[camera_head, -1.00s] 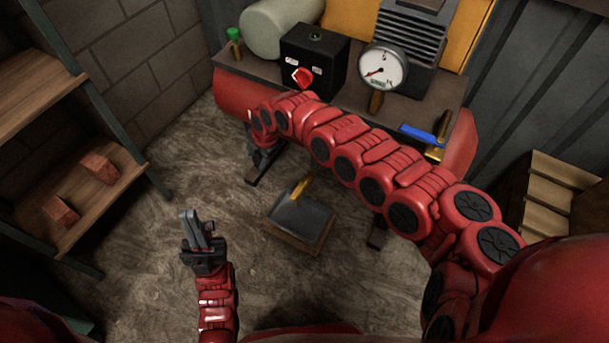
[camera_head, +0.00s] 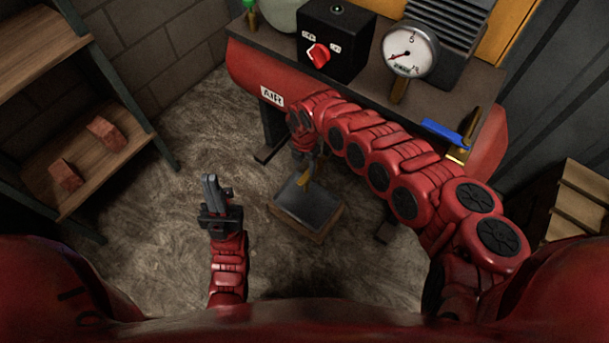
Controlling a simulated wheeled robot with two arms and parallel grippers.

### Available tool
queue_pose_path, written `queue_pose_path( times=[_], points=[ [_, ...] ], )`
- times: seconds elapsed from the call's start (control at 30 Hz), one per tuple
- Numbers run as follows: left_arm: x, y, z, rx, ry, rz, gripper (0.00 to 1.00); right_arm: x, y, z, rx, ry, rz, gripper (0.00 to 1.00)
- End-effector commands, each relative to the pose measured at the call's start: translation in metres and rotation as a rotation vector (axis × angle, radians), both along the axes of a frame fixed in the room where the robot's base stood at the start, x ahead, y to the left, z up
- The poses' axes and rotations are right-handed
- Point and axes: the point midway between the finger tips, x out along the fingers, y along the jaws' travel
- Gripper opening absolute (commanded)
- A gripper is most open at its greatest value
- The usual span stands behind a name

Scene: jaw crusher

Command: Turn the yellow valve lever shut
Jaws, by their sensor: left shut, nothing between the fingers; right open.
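My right gripper (camera_head: 310,172) points down in front of the tank, just above or beside the yellow lever. Its fingers are small and partly hidden; they are open, and contact with the lever cannot be told. My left gripper (camera_head: 209,181) is shut and empty over the floor at left, away from the tank.
A black box with a red knob (camera_head: 319,55), a pressure gauge (camera_head: 409,49) and a blue lever on a brass fitting (camera_head: 444,132) stand on the tank's top. A shelf with bricks (camera_head: 106,133) is at left. Open floor lies around my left gripper.

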Motion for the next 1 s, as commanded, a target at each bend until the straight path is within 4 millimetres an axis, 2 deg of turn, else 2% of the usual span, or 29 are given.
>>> queue_pose_path(
  times=[0.03,0.23,0.4,0.67,0.9,1.0],
  points=[
    [0.0,0.0,-0.008,0.0,0.0,0.0,0.0,-0.001,0.003,-0.016,0.005,0.001,0.0,0.55],
    [0.0,0.0,-0.019,0.0,0.0,0.0,0.0,-0.001,0.002,-0.045,0.003,0.002,0.0,0.55],
    [0.0,0.0,-0.022,0.0,0.0,0.0,0.0,0.001,0.0,-0.053,0.001,-0.002,-0.001,0.55],
    [0.0,0.0,-0.021,0.0,0.0,0.0,0.0,0.001,0.0,-0.053,0.0,-0.001,-0.001,0.55],
    [0.0,0.0,-0.021,0.0,0.0,0.0,0.0,0.001,0.0,-0.053,0.0,-0.001,-0.001,0.14],
    [0.0,0.0,-0.021,0.0,0.0,0.0,0.0,0.0,0.0,-0.053,0.001,-0.001,-0.001,0.0]
  ],
)
